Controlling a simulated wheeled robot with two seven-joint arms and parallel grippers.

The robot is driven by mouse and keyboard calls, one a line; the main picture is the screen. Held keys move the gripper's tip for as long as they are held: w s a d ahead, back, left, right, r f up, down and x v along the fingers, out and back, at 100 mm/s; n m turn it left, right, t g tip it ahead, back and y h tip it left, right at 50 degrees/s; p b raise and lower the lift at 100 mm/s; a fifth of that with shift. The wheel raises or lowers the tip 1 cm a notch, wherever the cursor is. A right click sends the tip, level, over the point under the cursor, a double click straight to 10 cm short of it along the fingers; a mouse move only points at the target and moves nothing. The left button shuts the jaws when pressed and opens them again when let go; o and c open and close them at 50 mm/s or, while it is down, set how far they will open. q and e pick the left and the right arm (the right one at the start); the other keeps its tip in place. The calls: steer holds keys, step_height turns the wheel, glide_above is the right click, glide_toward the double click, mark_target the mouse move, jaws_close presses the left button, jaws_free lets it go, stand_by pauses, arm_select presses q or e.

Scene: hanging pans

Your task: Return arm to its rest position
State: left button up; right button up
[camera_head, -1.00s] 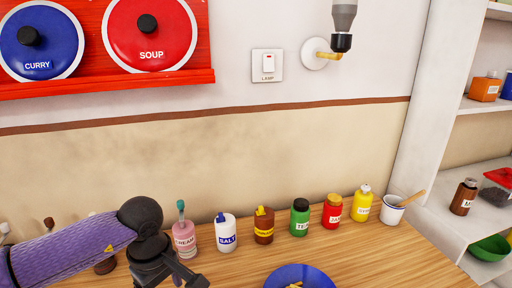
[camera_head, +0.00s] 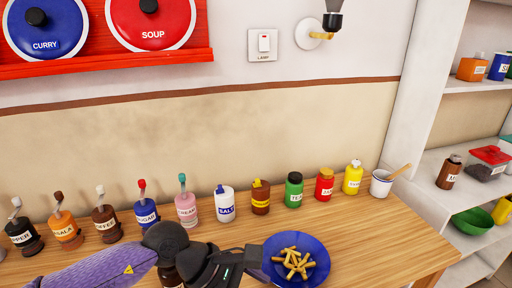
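My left arm, with a purple sleeve and dark joints, comes in from the lower left over the front of the table. My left gripper (camera_head: 256,264) is at the left edge of the blue plate (camera_head: 316,248), which holds several yellow fries (camera_head: 291,260). Its fingers are dark and seen at an angle, so I cannot tell whether they are open or shut. I see nothing clearly held in it. Part of a dark jar (camera_head: 172,279) shows below the arm, mostly hidden. My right gripper is not in view.
Several labelled bottles and jars, such as salt (camera_head: 225,205), line the back of the wooden table (camera_head: 375,240). A white mug (camera_head: 381,184) stands at the right end. Red and blue lids sit on a red wall rack (camera_head: 110,63). White shelves (camera_head: 440,130) stand at right.

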arm_select(q)
steer(key=d+r+n+t+h, duration=0.6)
steer(key=r+n+t+h, duration=0.5)
steer(key=n, duration=0.5)
steer(key=w+a+r+n+t+y, duration=0.1)
steer(key=w+a+n+t+y, duration=0.35)
steer(key=n, duration=0.95)
steer(key=s+a+f+n+y, duration=0.3)
steer(key=a+f+n+y, duration=0.8)
steer(key=n+y, duration=0.5)
steer(key=s+a+f+n+g, duration=0.2)
steer(key=s+f+n+g, duration=0.35)
steer(key=s, duration=0.35)
steer(key=s+a+f+n+g, duration=0.3)
steer(key=s+f+n+g, duration=0.25)
steer(key=s, duration=0.25)
steer(key=s+f+g, duration=0.1)
steer(key=s+f, duration=0.1)
steer(key=f, duration=0.9)
steer(key=s+f+g, duration=0.2)
steer(key=s+f, duration=0.1)
steer(key=f, duration=0.7)
steer(key=s+a+f+m, duration=0.1)
steer(key=s+a+f, duration=0.2)
steer(key=s+f, duration=0.5)
steer(key=s, duration=0.4)
steer(key=shift+f, duration=0.3)
